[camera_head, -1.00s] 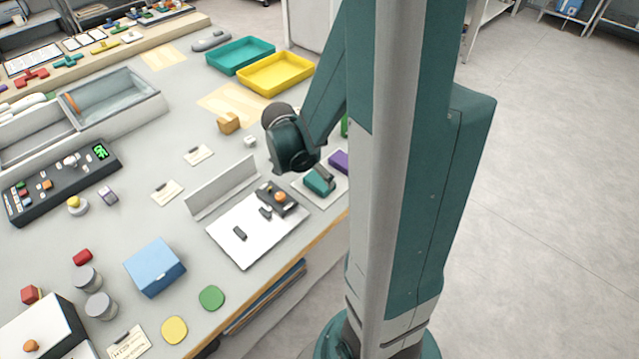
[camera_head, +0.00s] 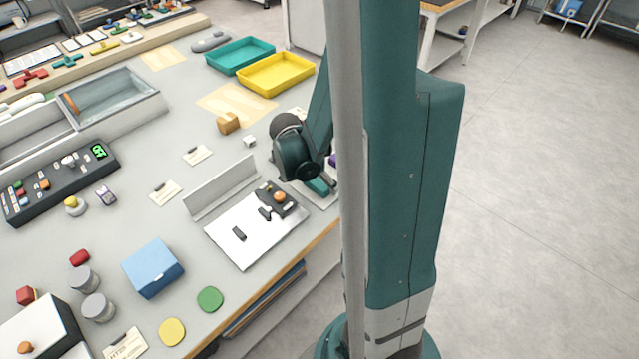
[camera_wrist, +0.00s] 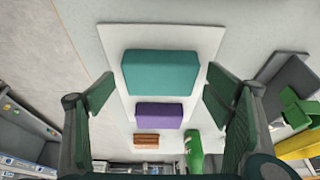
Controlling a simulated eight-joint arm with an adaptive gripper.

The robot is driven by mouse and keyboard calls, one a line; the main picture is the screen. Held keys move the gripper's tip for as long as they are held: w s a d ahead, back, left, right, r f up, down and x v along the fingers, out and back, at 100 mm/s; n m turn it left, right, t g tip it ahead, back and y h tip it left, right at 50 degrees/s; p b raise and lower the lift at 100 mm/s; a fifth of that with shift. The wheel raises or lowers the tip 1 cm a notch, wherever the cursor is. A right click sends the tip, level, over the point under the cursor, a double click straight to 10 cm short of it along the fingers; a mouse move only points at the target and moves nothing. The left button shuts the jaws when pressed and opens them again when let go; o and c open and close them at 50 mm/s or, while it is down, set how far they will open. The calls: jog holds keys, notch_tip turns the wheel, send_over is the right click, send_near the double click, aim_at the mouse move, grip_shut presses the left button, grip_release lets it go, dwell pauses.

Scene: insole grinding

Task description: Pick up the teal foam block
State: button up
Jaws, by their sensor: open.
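The teal foam block (camera_wrist: 160,73) lies on a white board (camera_wrist: 117,36) in the wrist view, with bare board around it. In the head view only part of the teal block (camera_head: 318,187) shows beneath my wrist. My gripper (camera_wrist: 153,92) is open and empty. In the wrist view its fingers stand to the left and right of the teal block and the purple block, apart from both. In the head view my arm hides the fingertips.
A white plate with a dark fixture (camera_head: 283,201) stands close to the left in the head view. The table's front edge is near.

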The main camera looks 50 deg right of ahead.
aim_at(318, 181)
jog(key=shift+c, duration=0.2)
jog(key=c, duration=0.9)
jog(key=shift+r, duration=0.1)
jog(key=shift+c, duration=0.2)
notch_tip(318, 181, up, 10)
jog(key=p, duration=0.2)
jog(key=shift+p, duration=0.3)
dwell(0.3)
